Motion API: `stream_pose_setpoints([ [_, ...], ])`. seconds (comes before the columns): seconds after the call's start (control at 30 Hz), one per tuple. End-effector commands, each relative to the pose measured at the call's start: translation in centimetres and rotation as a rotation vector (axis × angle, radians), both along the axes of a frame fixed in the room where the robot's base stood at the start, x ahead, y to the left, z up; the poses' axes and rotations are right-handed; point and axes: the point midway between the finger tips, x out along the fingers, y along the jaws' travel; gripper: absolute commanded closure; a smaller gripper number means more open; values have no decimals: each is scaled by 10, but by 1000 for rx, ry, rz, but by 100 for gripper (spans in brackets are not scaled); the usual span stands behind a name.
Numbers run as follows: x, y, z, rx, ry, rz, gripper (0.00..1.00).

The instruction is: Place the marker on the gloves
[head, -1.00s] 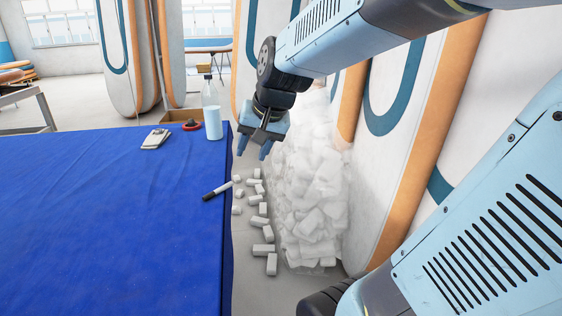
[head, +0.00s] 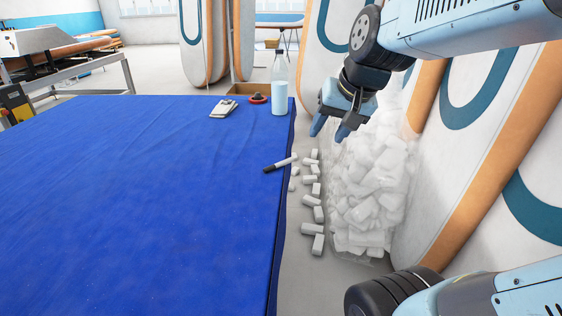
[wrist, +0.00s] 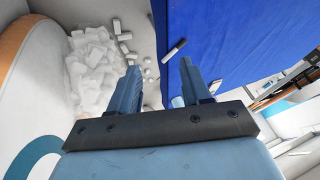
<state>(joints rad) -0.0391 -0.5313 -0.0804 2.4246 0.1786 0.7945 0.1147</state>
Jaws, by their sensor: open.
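The marker (head: 280,163), white with a black end, lies at the right edge of the blue-covered table (head: 150,190) in the head view. It also shows in the wrist view (wrist: 174,50), beyond my fingertips. A small pale folded item (head: 224,109), which may be the gloves, lies near the table's far edge. My gripper (head: 331,131) is open and empty. It hangs to the right of the table, over the floor side, apart from the marker. In the wrist view its two fingers (wrist: 162,78) stand apart with nothing between them.
A clear bottle with a pale blue lower part (head: 279,92) stands at the table's far right corner, beside a red round item (head: 257,99). White blocks (head: 312,201) lie on the floor beside a clear bag of blocks (head: 365,195). Inflatable boards (head: 500,150) stand at the right.

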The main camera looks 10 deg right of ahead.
Motion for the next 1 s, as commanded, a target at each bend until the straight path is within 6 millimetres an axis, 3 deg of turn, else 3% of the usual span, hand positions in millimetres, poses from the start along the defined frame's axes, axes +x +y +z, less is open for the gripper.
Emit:
stream_pose_setpoints([
  [0.37, 102, -3, -33, 253, 80, -298, 52],
  [0.7, 186, -18, -85, 405, 134, -608, 52],
  [0.83, 208, -25, -103, 436, 143, -700, 52],
  [1.0, 221, -30, -115, 455, 146, -765, 52],
])
